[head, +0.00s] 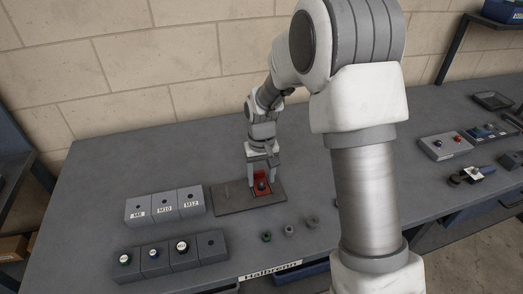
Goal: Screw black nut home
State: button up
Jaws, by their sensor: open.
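The black nut appears to be the small dark piece (262,186) on the red part of a dark grey base plate (234,205). My gripper (263,180) points down over the red part, with its fingers on either side of the dark piece. The fingers are open. Whether they touch the piece, and how the nut sits on any thread, is too small to tell.
Grey blocks labelled M8, M10 and M12 (164,206) stand left of the plate. A second row of grey blocks (168,257) with round pieces stands in front. Several small rings (289,229) lie before the plate. Trays and tools (445,145) are at right.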

notch_tip(320, 180, up, 16)
jog(key=p, duration=0.1)
jog(key=shift+f, duration=0.2)
